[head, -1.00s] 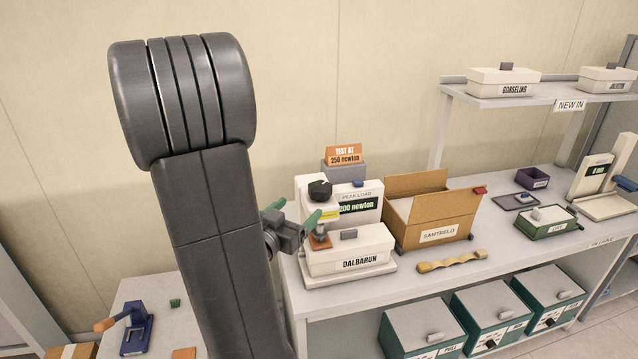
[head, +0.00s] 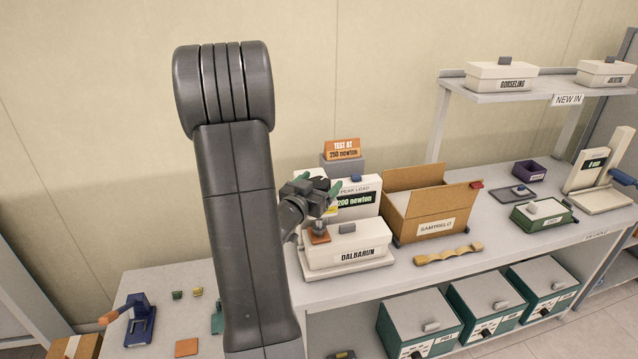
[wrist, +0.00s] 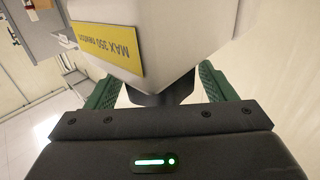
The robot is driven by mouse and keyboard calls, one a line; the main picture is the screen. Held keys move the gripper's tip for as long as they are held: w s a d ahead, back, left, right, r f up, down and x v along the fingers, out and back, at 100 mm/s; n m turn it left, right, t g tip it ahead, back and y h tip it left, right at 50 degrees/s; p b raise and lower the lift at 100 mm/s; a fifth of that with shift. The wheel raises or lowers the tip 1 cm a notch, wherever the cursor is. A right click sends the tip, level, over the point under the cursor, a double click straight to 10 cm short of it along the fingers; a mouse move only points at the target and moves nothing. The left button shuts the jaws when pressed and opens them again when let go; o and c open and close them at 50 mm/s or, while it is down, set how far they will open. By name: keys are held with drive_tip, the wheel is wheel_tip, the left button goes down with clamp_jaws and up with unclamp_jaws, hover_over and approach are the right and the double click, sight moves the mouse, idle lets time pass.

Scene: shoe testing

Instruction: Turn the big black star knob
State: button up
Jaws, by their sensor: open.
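The white PEAK LOAD machine (head: 358,209) shows "200 newton" on its display. In the head view my gripper (head: 320,183) is at the upper left of this machine, and it hides the place of the black knob. In the wrist view, a black part (wrist: 165,97), likely the knob, shows between the two green fingers of my gripper (wrist: 158,88), under a pale block. The fingers are apart, one on each side of it. I cannot tell whether they touch it. The yellow MAX 350 newton label (wrist: 107,48) appears upside down.
The white DALBARUN box (head: 345,252) stands just in front of the machine, with an orange-brown piece at its left. The open SAMTRELO carton (head: 430,207) is on the right. An orange TEST 07 sign (head: 342,148) stands behind. A wooden piece (head: 447,255) lies near the bench edge.

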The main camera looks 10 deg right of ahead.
drive_tip(key=c, duration=1)
drive_tip(key=shift+m+g+h, duration=0.4)
drive_tip(key=shift+h, duration=0.1)
drive_tip(key=o, duration=1)
drive_tip(key=shift+a, duration=0.15)
drive_tip(key=b+v, duration=0.3)
drive_tip(key=v, duration=1)
drive_tip(key=shift+s+a, duration=0.15)
drive_tip(key=shift+s, duration=0.15)
